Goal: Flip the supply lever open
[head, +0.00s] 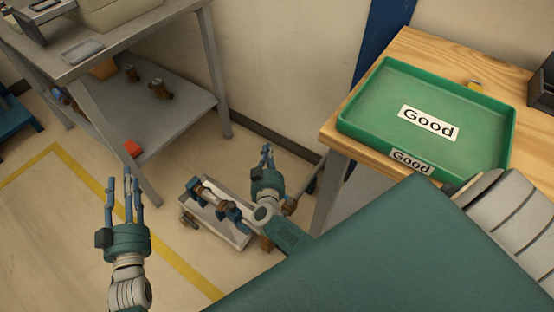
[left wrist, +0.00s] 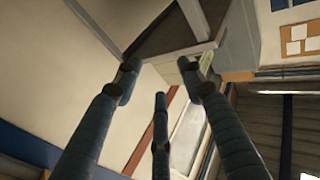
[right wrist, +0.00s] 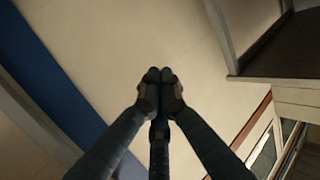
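I cannot make out the supply lever in any view. A grey metal bench (head: 92,55) stands at the upper left of the head view, its top partly cut off by the frame. My left gripper (head: 126,185) points up in front of the bench, apart from it. Its fingers are spread and empty in the left wrist view (left wrist: 160,80). My right gripper (head: 267,158) is further right, between the bench and the wooden table. Its fingertips meet in the right wrist view (right wrist: 160,76), with nothing visible between them.
A green tray (head: 381,94) labelled Good sits on a wooden table (head: 395,52) at right. Brass fittings (head: 159,89) and a red block (head: 132,148) lie on the bench's lower shelf. A low grey cart-like tray (head: 228,232) with pipe parts is near my right gripper.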

